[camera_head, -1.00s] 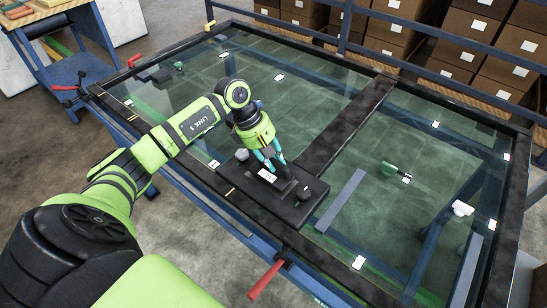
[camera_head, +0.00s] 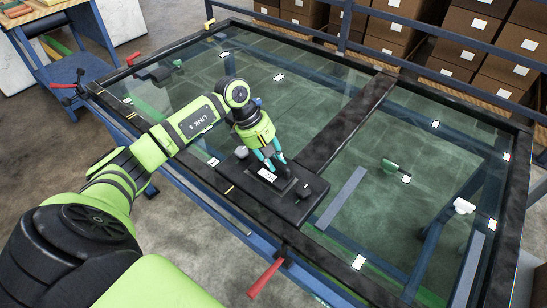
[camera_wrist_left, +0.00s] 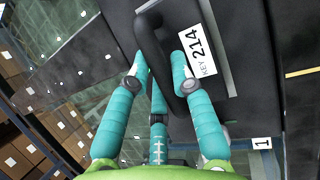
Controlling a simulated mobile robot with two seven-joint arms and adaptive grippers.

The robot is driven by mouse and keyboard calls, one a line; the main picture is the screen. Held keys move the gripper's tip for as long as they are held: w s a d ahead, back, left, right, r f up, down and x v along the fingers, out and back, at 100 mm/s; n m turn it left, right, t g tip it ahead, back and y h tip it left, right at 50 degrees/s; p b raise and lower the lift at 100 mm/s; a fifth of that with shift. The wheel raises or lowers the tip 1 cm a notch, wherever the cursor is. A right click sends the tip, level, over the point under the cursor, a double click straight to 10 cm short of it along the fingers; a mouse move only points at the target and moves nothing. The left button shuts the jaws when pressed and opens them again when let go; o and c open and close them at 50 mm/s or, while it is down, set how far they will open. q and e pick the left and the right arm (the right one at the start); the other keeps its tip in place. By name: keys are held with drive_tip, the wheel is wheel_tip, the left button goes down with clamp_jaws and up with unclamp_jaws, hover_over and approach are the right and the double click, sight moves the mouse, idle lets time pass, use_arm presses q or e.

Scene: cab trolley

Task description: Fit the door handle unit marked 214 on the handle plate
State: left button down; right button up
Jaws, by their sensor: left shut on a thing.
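The black handle plate (camera_head: 295,207) lies on the near dark edge of the glass-topped frame. My left gripper (camera_head: 275,160) is above it, pointing down, with its teal fingers shut on the black door handle unit (camera_wrist_left: 153,42). In the left wrist view the gripper (camera_wrist_left: 160,68) has its fingers on both sides of the handle's bar. A white label reading KEY 214 (camera_wrist_left: 197,50) lies flat beside the bar; it also shows in the head view (camera_head: 267,174). The handle's underside is hidden, so I cannot tell whether it is fully seated. My right gripper is not in view.
A green handle (camera_head: 389,167) and a white handle (camera_head: 462,206) lie on the glass top at the right, with white labels near them. A small black knob (camera_head: 305,191) stands on the plate's right end. A red lever (camera_head: 265,279) sticks out at the near edge.

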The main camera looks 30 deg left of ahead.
use_arm(q)
drive_tip(key=c, duration=1)
unclamp_jaws()
drive_tip(key=shift+f, duration=0.1)
drive_tip(key=v, duration=1.2)
drive_tip(key=shift+a, duration=0.1)
